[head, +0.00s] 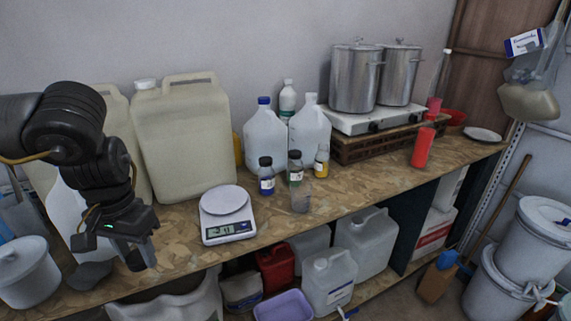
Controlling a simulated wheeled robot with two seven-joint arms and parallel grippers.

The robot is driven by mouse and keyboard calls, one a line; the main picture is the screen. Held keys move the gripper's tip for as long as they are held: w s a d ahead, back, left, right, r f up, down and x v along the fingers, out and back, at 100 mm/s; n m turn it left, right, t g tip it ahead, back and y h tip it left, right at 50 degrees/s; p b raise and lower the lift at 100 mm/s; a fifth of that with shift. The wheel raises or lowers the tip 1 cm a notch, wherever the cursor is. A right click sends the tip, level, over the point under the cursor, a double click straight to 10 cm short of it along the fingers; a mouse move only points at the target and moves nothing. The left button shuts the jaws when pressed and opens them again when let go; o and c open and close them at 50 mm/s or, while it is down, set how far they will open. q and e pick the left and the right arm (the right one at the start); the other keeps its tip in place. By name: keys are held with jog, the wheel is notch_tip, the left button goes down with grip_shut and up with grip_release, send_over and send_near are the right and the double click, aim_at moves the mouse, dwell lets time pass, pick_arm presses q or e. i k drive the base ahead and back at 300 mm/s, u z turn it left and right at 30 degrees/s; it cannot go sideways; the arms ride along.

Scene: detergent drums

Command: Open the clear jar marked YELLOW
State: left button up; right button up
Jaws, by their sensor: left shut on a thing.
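The small clear jar with the yellow label (322,168) stands upright on the bench, right of the jar with the green label (296,169) and the jar with the blue label (266,178). Those two wear dark caps; at this size I cannot tell for sure whether the yellow one has a cap. My left gripper (135,258) points down over the bench at the left, well apart from the jars. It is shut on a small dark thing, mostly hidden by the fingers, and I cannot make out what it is. My right gripper is not in view.
A clear empty beaker (301,197) stands in front of the jars. A scale (228,215) lies between my left gripper and them. Large jugs (182,135), white bottles (264,135) and steel pots (355,80) stand behind. A red cylinder (422,148) stands at right.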

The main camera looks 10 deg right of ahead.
aim_at(322, 157)
jog(key=z, duration=0.2)
jog(key=i, duration=0.6)
jog(key=z, duration=1.05)
jog(key=i, duration=0.5)
jog(key=z, duration=0.55)
